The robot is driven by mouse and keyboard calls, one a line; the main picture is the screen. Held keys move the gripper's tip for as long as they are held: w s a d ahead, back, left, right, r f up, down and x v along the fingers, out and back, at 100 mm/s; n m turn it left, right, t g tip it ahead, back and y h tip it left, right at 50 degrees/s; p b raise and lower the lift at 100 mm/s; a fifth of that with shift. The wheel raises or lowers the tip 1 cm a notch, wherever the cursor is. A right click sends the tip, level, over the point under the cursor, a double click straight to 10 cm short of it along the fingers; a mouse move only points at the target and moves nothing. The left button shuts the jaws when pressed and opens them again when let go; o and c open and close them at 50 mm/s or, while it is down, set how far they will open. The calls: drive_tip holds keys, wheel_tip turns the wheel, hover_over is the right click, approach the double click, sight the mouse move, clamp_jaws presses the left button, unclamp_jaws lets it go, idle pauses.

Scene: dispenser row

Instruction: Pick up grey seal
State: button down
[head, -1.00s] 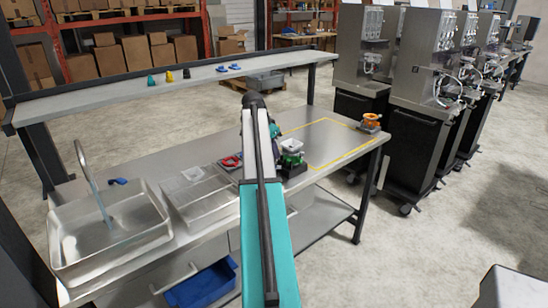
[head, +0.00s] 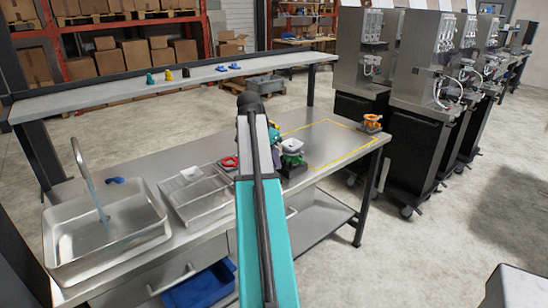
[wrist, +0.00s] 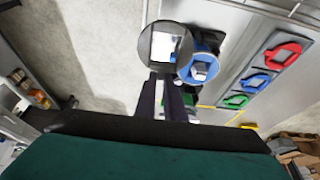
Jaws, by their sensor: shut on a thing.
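The grey seal (wrist: 150,40) is a dark grey, round, flat ring in the wrist view, with a light opening showing through its middle. My gripper (wrist: 172,80) is shut on its lower edge, with both dark fingers close together. The seal is in front of a blue part with a pale knob (wrist: 203,68) and overlaps it in the picture; I cannot tell whether they touch. In the head view my own arm hides the gripper tips and the seal, over the back middle of the steel table (head: 130,165).
In the wrist view a red ring (wrist: 283,53), a blue ring and a green ring (wrist: 236,102) lie in a row. A green part with a white top (head: 292,146) stands right of my arm. An orange part (head: 372,121) is at the table's right corner. A sink (head: 105,235) is at left.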

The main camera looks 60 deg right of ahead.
drive_tip(key=shift+s+a+r+b, duration=0.15)
drive_tip(key=shift+s+a, duration=0.35)
drive_tip(key=shift+a, duration=0.3)
drive_tip(key=shift+s+a+r+b, duration=0.15)
drive_tip(key=shift+s+a, duration=0.4)
drive_tip(key=shift+a, duration=0.3)
drive_tip(key=shift+s+a+b, duration=0.15)
drive_tip(key=shift+s+a, duration=0.35)
drive_tip(key=shift+a, duration=0.3)
drive_tip(key=shift+s, duration=0.1)
